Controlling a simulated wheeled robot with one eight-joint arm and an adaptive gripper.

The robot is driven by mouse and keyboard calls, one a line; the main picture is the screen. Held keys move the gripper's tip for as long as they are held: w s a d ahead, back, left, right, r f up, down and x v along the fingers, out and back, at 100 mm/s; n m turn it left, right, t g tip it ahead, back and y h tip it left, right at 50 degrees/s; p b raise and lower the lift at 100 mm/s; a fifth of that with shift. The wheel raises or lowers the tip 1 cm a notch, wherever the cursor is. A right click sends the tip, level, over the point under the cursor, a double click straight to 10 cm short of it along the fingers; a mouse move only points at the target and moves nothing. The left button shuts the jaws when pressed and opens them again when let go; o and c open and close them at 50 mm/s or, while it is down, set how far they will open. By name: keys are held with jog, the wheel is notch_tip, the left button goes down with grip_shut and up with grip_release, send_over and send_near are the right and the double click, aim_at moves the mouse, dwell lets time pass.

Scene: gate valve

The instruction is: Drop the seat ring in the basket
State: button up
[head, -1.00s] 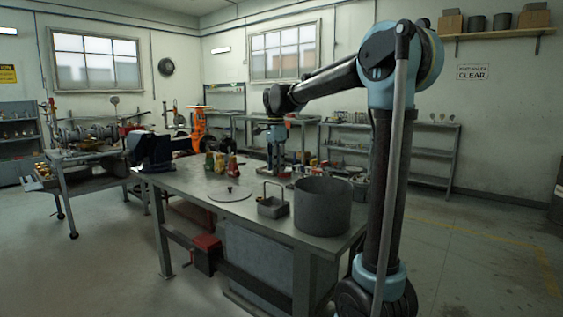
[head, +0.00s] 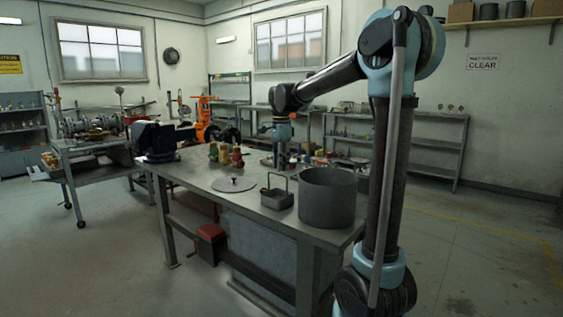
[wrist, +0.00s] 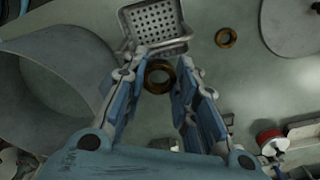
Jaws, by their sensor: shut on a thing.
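A brass-coloured ring (wrist: 161,90) sits between the fingertips of my gripper (wrist: 162,68), which is shut on it in the wrist view. A second, similar ring (wrist: 225,38) lies on the bench top to the right of the held one. The basket (wrist: 153,20) is a small metal box with a perforated floor and a raised handle, just beyond my fingertips in the wrist view. It also stands on the bench in the head view (head: 276,198). My gripper (head: 281,160) hangs behind the basket there, small and hard to make out. The held ring cannot be made out in the head view.
A large open grey cylinder (head: 327,200) stands close beside the basket. A flat round plate (head: 234,185) lies on the other side. Small coloured items (head: 224,155) and a vise (head: 157,142) are farther along the bench. Bare bench top surrounds the second ring.

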jog(key=shift+s+f, duration=0.1)
jog(key=shift+f, duration=0.5)
jog(key=shift+s+d+f, duration=0.1)
jog(key=shift+s+f, duration=0.05)
jog(key=shift+f, duration=0.15)
grip_shut()
jog(key=shift+f, duration=2.2)
jog(key=o, duration=1.4)
grip_release()
